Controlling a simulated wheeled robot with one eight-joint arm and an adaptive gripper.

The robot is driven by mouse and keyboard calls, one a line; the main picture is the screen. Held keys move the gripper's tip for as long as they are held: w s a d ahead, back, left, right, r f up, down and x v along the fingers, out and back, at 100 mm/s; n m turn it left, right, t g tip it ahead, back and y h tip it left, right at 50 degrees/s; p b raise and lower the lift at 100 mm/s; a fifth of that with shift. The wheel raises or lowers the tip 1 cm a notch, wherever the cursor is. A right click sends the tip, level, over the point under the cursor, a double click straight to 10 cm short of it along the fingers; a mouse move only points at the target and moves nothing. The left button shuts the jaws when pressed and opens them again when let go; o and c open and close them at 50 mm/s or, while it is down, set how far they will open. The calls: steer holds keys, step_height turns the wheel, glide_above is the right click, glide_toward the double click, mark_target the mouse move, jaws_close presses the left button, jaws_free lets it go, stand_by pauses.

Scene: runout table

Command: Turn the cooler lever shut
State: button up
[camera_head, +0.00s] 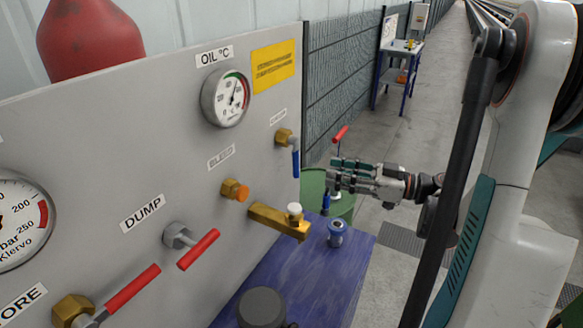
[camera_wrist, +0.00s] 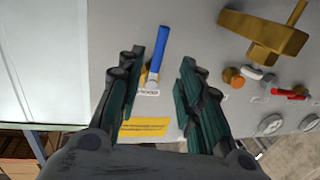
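The cooler lever (camera_head: 295,160) has a blue handle hanging straight down from a brass valve (camera_head: 284,136) at the right end of the grey panel. The fingers are open and apart, and nothing is held. I cannot tell the exact gap between fingertips and lever.
The panel (camera_head: 130,120) also carries an oil gauge (camera_head: 226,98), a brass bar fitting (camera_head: 270,218), an orange-tipped bleed fitting (camera_head: 235,190) and a red dump lever (camera_head: 198,249). A blue table (camera_head: 300,285) with a small cup (camera_head: 336,232) stands below. A green drum (camera_head: 345,208) is behind it.

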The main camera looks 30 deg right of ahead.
mark_target(296, 166)
steer(key=b+x, duration=0.1)
steer(key=x, duration=1)
steer(key=shift+w+f+b, duration=0.1)
steer(key=shift+b, duration=0.3)
jaws_close()
